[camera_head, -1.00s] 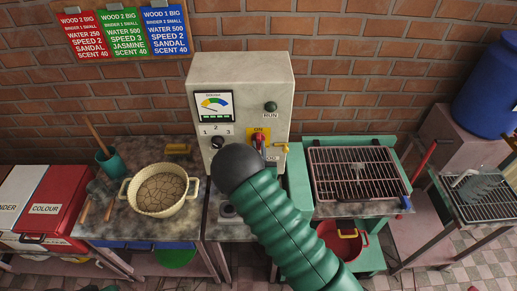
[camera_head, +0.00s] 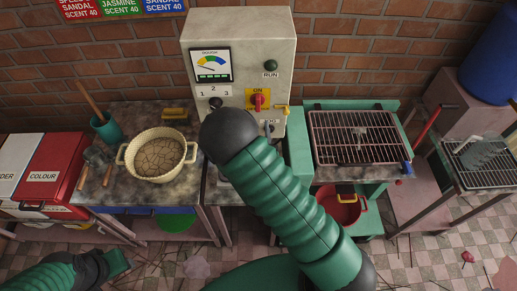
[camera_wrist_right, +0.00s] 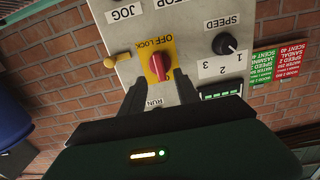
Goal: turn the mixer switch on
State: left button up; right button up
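The mixer switch is a red knob (camera_head: 258,101) on a yellow plate on the grey control box (camera_head: 237,40). In the right wrist view, which is upside down, the red knob (camera_wrist_right: 161,67) sits on its yellow plate beside the words "OFF LOCK". My right gripper (camera_wrist_right: 159,84) is open, its two dark fingers apart and pointing at the knob, which appears between their tips. Contact cannot be told. In the head view my right gripper is hidden behind its dark round wrist. My left gripper (camera_head: 118,262) is low at the left, away from the box; its fingers are unclear.
A numbered dial (camera_head: 216,103) and a green RUN button (camera_head: 270,65) are on the same box. A yellow-handled lever (camera_head: 284,111) is at its right edge. A cream pot (camera_head: 156,155) stands on the left table; a wire rack (camera_head: 358,137) is to the right.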

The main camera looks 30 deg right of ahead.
pick_arm(q)
jog(key=shift+p+v, duration=0.8)
jog(key=shift+p, duration=0.35)
pick_arm(e)
jog(key=v, duration=0.8)
jog(key=shift+s+a, duration=0.15)
jog(key=shift+a, duration=0.05)
pick_arm(q)
jog(key=shift+w, duration=0.2)
pick_arm(e)
jog(key=shift+d+f, duration=0.1)
jog(key=shift+f, duration=0.05)
jog(key=w+a+f+n+g+y+b, duration=0.1)
jog(key=w+a+f+g+y+b, duration=0.1)
jog(key=a+f+g+y+b, duration=0.6)
pick_arm(q)
jog(key=s+x, duration=0.1)
jog(key=x, duration=0.6)
jog(key=shift+s+p, duration=0.35)
jog(key=shift+p, duration=0.1)
pick_arm(e)
jog(key=s+n+g+y, duration=0.1)
jog(key=s+n+g, duration=0.3)
jog(key=s, duration=0.7)
jog(key=shift+s+d+r+n+g, duration=0.35)
jog(key=shift+r+n+g, duration=0.1)
jog(key=shift+n, duration=0.25)
